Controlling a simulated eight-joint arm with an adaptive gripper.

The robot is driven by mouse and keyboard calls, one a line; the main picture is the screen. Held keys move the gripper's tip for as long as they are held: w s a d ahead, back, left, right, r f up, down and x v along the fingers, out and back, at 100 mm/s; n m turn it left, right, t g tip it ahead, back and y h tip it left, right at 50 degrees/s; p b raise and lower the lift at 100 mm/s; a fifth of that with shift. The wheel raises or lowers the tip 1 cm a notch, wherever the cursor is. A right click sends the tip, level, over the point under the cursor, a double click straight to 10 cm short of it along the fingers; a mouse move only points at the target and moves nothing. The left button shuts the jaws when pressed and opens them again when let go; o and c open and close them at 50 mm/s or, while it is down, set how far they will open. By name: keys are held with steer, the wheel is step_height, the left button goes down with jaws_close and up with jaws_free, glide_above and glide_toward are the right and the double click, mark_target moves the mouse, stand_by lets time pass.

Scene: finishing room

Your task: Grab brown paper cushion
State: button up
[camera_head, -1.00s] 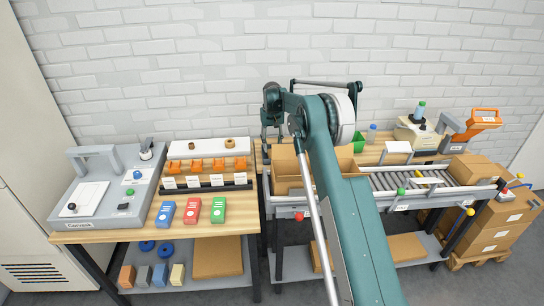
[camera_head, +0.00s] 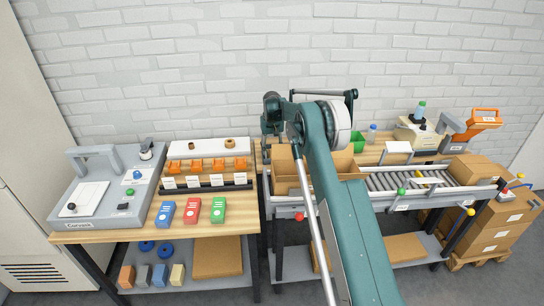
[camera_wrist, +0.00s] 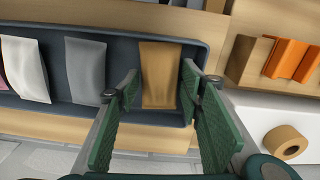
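The brown paper cushion (camera_wrist: 158,62) lies in a dark grey tray (camera_wrist: 120,115) in the wrist view, at the tray's right end. My gripper (camera_wrist: 161,82) is open, with its green-padded fingers on the left and right of the cushion in the picture. The cushion shows between the fingertips, and I see no grip on it. Whether the fingers touch it, and how far above it they are, I cannot tell. In the head view the cushion and tray are hidden, and the gripper's end drops behind the cardboard box area.
A white cushion (camera_wrist: 25,68) and a light grey cushion (camera_wrist: 86,70) lie left in the same tray. An orange part (camera_wrist: 290,60) and a tan roll (camera_wrist: 285,141) are at the right. In the head view, an open cardboard box (camera_head: 284,170) stands beside my arm.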

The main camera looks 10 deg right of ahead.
steer(key=shift+c, duration=0.5)
steer(key=c, duration=0.4)
steer(key=shift+r, duration=0.1)
steer(key=shift+r, duration=4.95)
